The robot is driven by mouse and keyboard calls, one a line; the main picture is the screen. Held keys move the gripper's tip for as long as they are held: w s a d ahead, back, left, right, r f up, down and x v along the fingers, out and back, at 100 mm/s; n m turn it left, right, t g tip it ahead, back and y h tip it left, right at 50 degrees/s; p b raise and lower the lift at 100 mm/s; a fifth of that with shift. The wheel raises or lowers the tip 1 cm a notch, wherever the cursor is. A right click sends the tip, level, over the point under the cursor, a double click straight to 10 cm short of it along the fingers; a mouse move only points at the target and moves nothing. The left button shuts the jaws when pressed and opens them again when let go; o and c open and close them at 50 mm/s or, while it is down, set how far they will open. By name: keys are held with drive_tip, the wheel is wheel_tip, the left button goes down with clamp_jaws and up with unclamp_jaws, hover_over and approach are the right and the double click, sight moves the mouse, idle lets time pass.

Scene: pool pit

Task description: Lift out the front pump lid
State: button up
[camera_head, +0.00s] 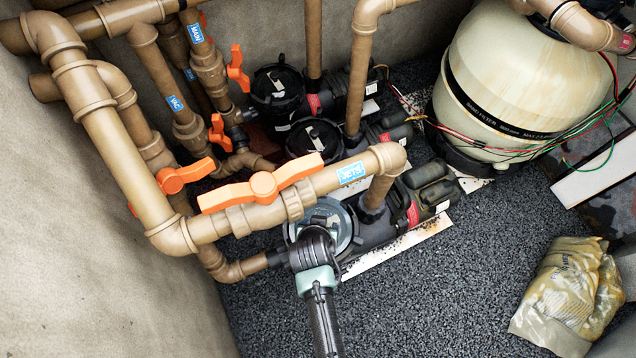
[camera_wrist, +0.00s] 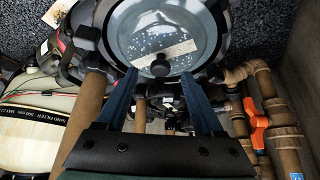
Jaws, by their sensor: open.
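The front pump lid (camera_head: 336,218) is a round, greyish see-through disc on top of the front pump (camera_head: 378,226), partly hidden by the pipe and my arm. In the wrist view the lid (camera_wrist: 135,40) shows water spots, a pale label strip and a dark knob (camera_wrist: 160,67) near its lower edge. It appears seated within the pump's dark rim. My gripper (camera_wrist: 158,77) is open, with its two blue fingers on either side of the knob. I cannot tell whether they touch the lid. The fingertips are hard to make out in the head view.
A thick brown pipe with an orange valve handle (camera_head: 262,188) crosses just above the lid. Two more pumps with dark lids (camera_head: 315,137) stand behind. A sand filter (camera_head: 515,85) is at the right, and a yellowish bag (camera_head: 568,285) lies on open gravel (camera_head: 450,300).

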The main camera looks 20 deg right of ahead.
drive_tip(key=shift+b+x, duration=0.4)
drive_tip(key=shift+x, duration=0.8)
drive_tip(key=shift+r, duration=0.1)
clamp_jaws()
